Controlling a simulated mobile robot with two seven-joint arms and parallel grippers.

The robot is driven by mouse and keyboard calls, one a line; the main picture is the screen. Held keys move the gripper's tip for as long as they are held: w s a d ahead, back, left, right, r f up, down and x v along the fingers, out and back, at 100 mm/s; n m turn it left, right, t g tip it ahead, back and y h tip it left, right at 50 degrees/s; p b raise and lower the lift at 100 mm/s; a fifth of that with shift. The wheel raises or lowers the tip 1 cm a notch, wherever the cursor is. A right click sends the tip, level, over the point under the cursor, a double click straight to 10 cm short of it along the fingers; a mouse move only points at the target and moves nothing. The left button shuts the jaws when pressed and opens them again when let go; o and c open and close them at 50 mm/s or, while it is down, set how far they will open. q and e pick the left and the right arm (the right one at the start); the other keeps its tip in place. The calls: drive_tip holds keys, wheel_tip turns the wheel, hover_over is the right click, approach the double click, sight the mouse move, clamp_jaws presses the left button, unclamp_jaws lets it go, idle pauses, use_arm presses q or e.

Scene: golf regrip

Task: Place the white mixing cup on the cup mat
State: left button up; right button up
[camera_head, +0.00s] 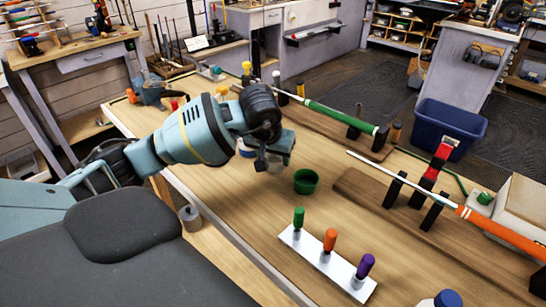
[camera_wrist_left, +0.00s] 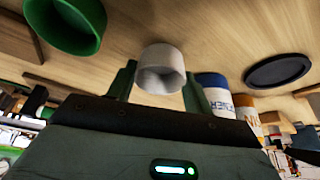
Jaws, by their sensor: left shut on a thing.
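The white mixing cup (camera_wrist_left: 160,68) is between the two fingers of my left gripper (camera_wrist_left: 158,88) in the left wrist view. The fingers are shut on it. In the head view my left gripper (camera_head: 270,160) is over the bench, just left of the green cup, and the arm mostly hides the white cup. Whether the cup is clear of the bench is hard to tell. A dark round mat (camera_wrist_left: 278,70), which looks like the cup mat, lies right of the cup and apart from it in the wrist view. My right gripper is out of view.
A green cup (camera_head: 306,181) stands close by; it also shows in the wrist view (camera_wrist_left: 68,24). A white-and-blue can (camera_wrist_left: 215,92) is beside the right finger. A white rack (camera_head: 327,263) holds three colored-handled tools. Golf clubs rest on stands (camera_head: 395,190) to the right.

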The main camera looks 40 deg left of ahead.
use_arm(q)
drive_tip(key=shift+f, duration=0.4)
drive_tip(key=shift+f, duration=0.2)
drive_tip(key=o, duration=1)
